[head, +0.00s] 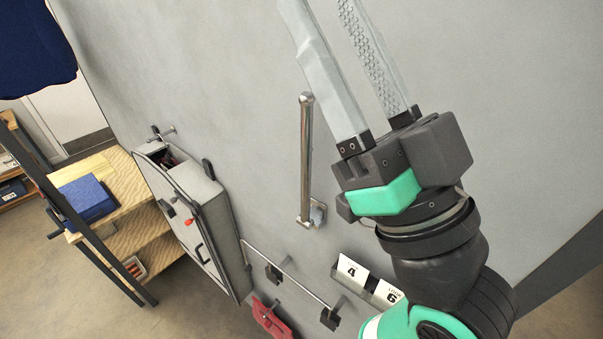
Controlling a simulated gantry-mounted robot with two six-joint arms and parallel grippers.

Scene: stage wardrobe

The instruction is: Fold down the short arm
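A shiny metal arm (306,150), which looks like the short arm, stands upright along the grey wall panel. Its lower end joins a small wall bracket (317,213), and its rounded upper end is free. My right gripper (318,6) comes in from the lower right with its two long grey fingers pointing up. The fingers are apart with nothing between them, and their tips are at the top edge of the picture. The gripper appears to the right of the metal arm, not touching it. My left gripper is not in view.
A grey wall cabinet (215,215) hangs left of the arm. Below are a horizontal rail (290,272), a holder with numbered cards (352,272) and a red object (270,318). A wooden shelf (120,185) bears a blue box (86,200). The panel above the arm is bare.

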